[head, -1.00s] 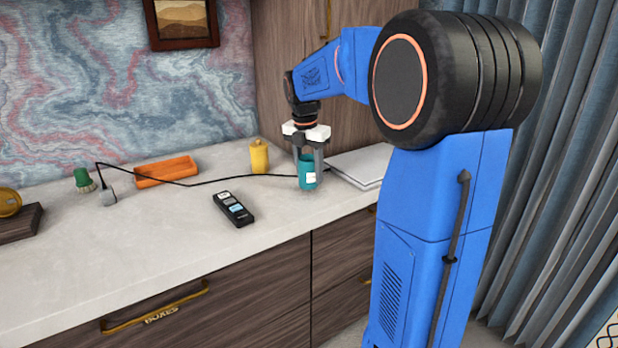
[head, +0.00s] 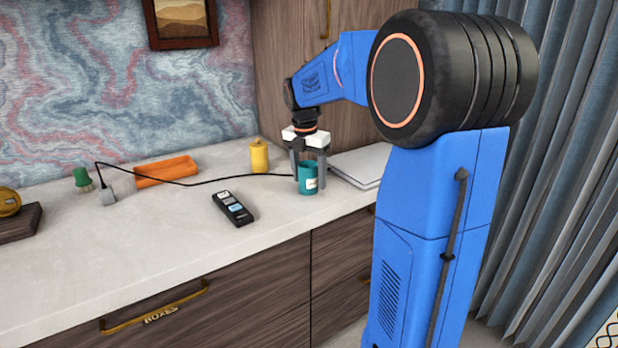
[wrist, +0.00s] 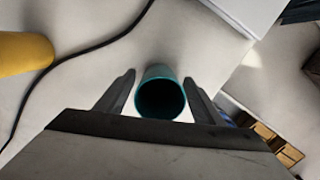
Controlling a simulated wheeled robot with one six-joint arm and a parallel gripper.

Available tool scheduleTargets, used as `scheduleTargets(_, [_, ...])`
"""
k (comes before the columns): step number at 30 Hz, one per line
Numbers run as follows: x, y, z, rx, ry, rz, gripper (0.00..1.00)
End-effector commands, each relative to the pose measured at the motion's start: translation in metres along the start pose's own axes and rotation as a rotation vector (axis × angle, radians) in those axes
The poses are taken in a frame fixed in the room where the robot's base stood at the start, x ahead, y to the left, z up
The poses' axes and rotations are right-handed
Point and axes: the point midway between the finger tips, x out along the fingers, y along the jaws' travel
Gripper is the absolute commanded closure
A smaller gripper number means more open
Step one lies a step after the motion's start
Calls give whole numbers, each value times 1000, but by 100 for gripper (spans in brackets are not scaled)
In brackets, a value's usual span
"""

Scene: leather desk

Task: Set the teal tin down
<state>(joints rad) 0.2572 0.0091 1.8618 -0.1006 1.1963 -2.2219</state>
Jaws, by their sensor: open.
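The teal tin (head: 308,180) stands upright on the pale desk top near its front edge, with a white label on its side. My gripper (head: 308,188) is above and around it, with one finger on each side. In the wrist view the tin (wrist: 160,93) shows its dark open top between the two fingers of my gripper (wrist: 160,82). A gap shows between each finger and the tin, so the jaws are open. The tin's underside is hidden.
A black cable (head: 225,179) runs behind the tin. A yellow canister (head: 259,157) stands behind left, and a white slab (head: 362,165) lies close on the right. A black remote (head: 233,208), an orange tray (head: 166,171) and a green-topped item (head: 83,179) lie further left.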

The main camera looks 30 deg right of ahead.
Motion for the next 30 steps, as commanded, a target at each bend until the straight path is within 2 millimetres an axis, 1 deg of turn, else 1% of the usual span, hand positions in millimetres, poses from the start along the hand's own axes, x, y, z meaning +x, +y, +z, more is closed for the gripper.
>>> scheduleTargets(5, [-22,0,0,0,-2,2,38])
scheduleTargets(12, [-70,0,0,-1,-2,3,38])
scheduleTargets(18, [-101,0,0,-1,-1,2,38])
scheduleTargets(21, [-111,0,0,0,-1,1,38])
scheduleTargets(24, [-117,0,0,0,0,1,38])
scheduleTargets(30, [-120,-1,-2,9,-1,2,38])
